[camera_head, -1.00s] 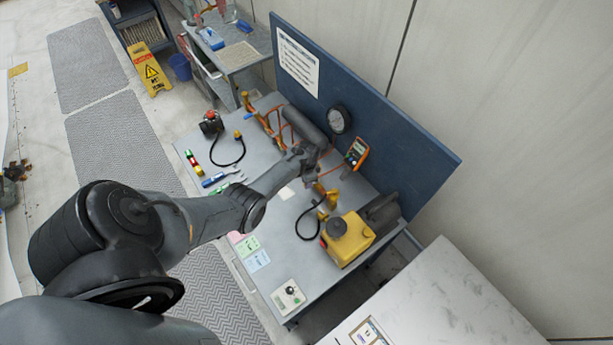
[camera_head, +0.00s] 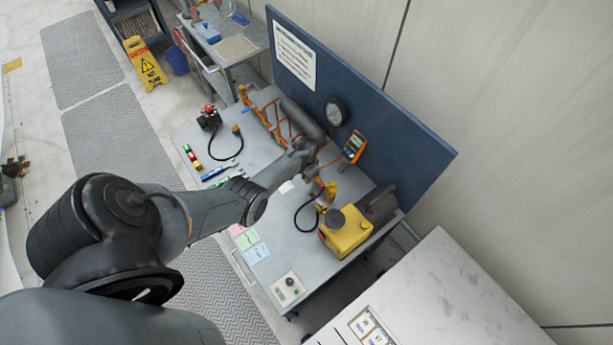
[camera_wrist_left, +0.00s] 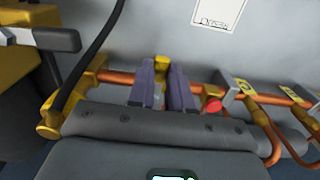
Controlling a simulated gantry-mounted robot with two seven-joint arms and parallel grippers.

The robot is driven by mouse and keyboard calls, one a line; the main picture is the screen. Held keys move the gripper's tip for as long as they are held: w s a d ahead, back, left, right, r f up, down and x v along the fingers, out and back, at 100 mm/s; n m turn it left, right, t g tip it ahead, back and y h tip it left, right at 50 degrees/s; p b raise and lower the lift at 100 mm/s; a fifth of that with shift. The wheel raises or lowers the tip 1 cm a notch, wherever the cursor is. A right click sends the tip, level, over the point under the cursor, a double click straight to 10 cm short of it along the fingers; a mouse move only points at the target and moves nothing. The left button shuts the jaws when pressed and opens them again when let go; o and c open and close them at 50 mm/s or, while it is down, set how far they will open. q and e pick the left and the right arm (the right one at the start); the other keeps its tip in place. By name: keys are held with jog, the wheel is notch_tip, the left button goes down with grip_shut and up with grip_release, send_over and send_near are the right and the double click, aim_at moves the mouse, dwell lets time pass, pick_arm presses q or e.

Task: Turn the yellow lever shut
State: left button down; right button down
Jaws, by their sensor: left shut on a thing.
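The yellow lever (camera_wrist_left: 162,64) shows in the left wrist view as a small yellow end between my two fingers. My left gripper (camera_wrist_left: 163,82) is shut on it, above the copper pipe (camera_wrist_left: 115,77). The rest of the lever and its joint to the pipe are hidden by the fingers and the dark wrist. In the head view my left arm reaches across the grey bench (camera_head: 205,150), and its wrist hides the lever. My right gripper is in neither view.
A yellow box-shaped unit (camera_head: 348,236) with a black cap stands at the bench's near right. A red knob (camera_wrist_left: 212,104) and yellow-tagged fittings (camera_wrist_left: 240,87) sit beside my fingers. A blue back panel (camera_head: 400,135) stands behind the bench, with an orange meter (camera_head: 354,146) near it.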

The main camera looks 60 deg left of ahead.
pick_arm(q)
jog(key=c, duration=1)
grip_release()
jog(key=shift+c, duration=0.2)
jog(key=shift+r, duration=0.1)
jog(key=shift+r+p, duration=0.35)
jog(key=shift+r, duration=0.2)
notch_tip(320, 180, up, 10)
jog(key=p, duration=0.2)
jog(key=shift+f, duration=0.25)
